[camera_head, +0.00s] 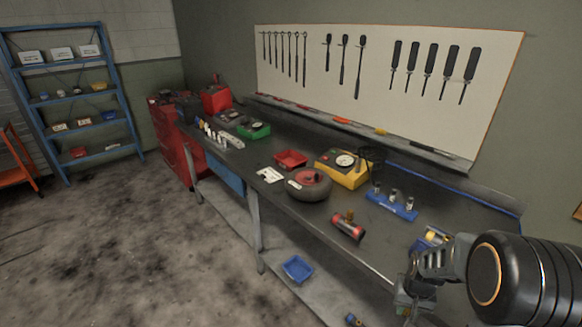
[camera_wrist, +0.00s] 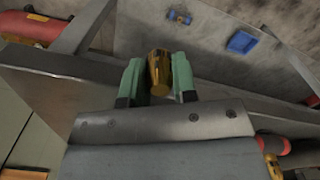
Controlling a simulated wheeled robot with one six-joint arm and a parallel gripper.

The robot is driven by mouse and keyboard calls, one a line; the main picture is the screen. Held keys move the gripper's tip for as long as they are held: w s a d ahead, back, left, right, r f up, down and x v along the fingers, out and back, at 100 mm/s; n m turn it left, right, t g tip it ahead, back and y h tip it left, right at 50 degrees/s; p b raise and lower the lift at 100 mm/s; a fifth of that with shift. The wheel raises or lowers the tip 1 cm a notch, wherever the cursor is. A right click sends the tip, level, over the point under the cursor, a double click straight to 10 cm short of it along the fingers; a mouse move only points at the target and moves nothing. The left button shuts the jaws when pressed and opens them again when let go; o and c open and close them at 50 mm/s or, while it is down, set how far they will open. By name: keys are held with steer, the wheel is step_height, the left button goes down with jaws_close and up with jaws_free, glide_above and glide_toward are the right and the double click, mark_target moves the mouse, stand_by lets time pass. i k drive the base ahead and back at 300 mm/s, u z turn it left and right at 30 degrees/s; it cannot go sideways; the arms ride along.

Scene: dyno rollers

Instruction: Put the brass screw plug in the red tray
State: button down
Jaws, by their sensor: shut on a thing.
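My gripper (camera_wrist: 158,82) is shut on a brass screw plug (camera_wrist: 159,68), which sits upright in the picture between the two green fingertips in the wrist view. In the head view my gripper (camera_head: 408,303) is at the lower right, by the front edge of the workbench, and the plug cannot be made out there. The red tray (camera_head: 290,159) lies on the bench top near the middle, well to the left of and beyond my gripper. The tray looks empty, as far as I can tell.
A dark wheel with a red hub (camera_head: 309,184) and a white card (camera_head: 270,175) lie just in front of the tray. A blue bin (camera_head: 298,269) is on the lower shelf.

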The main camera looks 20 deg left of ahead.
mark_target(290, 161)
steer(key=u, duration=0.55)
steer(key=k, duration=0.75)
steer(key=u, duration=0.85)
steer(key=k, duration=0.45)
steer(key=u, duration=0.95)
steer(key=i, duration=3.35)
steer(key=z, duration=1.35)
steer(key=i, duration=0.9)
steer(key=z, duration=1.1)
